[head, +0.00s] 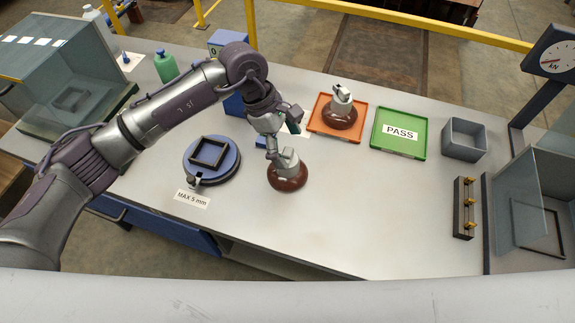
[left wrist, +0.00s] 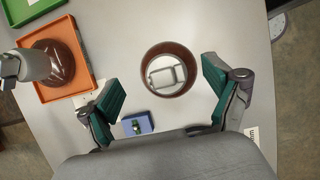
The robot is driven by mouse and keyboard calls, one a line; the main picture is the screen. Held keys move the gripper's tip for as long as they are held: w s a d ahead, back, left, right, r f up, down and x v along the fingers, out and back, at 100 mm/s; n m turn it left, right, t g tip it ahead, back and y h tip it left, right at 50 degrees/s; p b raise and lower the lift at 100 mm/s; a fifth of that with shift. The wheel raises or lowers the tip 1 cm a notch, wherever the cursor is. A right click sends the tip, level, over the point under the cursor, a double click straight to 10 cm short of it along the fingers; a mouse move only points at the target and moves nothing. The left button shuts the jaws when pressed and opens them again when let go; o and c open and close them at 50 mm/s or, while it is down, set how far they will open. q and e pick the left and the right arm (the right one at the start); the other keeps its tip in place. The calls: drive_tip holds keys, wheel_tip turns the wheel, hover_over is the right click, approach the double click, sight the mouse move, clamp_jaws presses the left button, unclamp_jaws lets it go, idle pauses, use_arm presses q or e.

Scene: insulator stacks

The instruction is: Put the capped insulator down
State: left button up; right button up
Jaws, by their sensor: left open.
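A brown capped insulator (head: 288,184) with a grey metal cap stands upright on the grey table, right of the round blue turntable. In the left wrist view the insulator (left wrist: 149,55) appears from above as a brown ring around its grey cap. My left gripper (head: 282,132) is just above and behind it. In the left wrist view the gripper (left wrist: 161,82) has its green-padded fingers wide apart, with nothing between them touching the pads. A second capped insulator (head: 340,119) sits on the orange tray (head: 319,131). My right gripper is not seen.
The blue turntable (head: 232,168) carries a dark square frame. A green PASS tray (head: 416,147), a grey bin (head: 464,138) and a black rack (head: 464,208) stand to the right. A small blue block (left wrist: 146,117) lies near the left gripper. The table right of the insulator is clear.

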sight(292, 160)
use_arm(q)
drive_tip(key=shift+s+f, duration=0.1)
drive_tip(key=shift+f, duration=0.3)
drive_tip(key=x, duration=0.1)
drive_tip(key=p+x, duration=0.1)
drive_tip(key=x, duration=0.1)
drive_tip(key=shift+a+f+p, duration=0.2)
drive_tip(key=shift+f+p, duration=0.15)
drive_tip(key=shift+p, duration=0.05)
drive_tip(key=shift+d+f, duration=0.15)
drive_tip(key=shift+f, duration=0.25)
clamp_jaws()
drive_tip(key=shift+r, duration=0.15)
